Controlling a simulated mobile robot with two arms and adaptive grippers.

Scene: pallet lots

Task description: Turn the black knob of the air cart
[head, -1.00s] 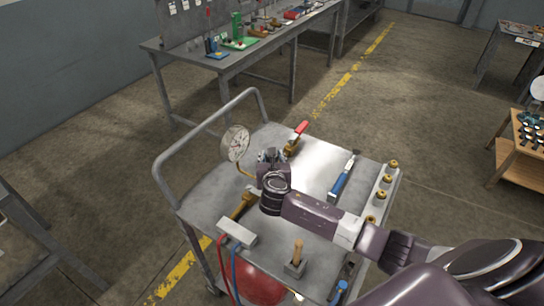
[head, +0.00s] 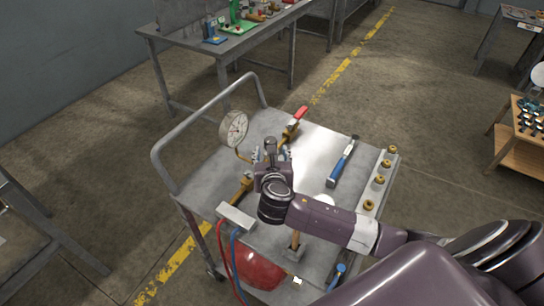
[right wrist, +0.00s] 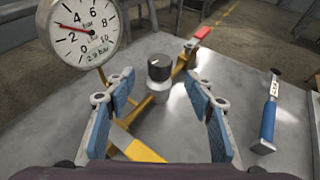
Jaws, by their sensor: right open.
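The air cart (head: 215,190) is a grey metal cart with a push rail. Its black knob (right wrist: 159,67) has a white mark on top and sits on a silver stem above a brass pipe (right wrist: 137,147). My right gripper (right wrist: 157,90) is open, with blue-padded fingers apart on either side of the knob's line in the right wrist view. The knob stands beyond the fingertips, and no contact shows. In the head view, my right gripper (head: 271,155) is over the cart's middle, with the knob (head: 270,146) at its fingers. My left gripper is out of view.
A round pressure gauge (head: 233,129) stands left of the gripper, and a red-handled valve (head: 299,114) behind it. A blue-handled tool (head: 342,164) lies to the right. A wooden-handled tool (head: 295,241), brass fittings (head: 380,179) and hoses are also there. A red tank (head: 260,270) hangs below.

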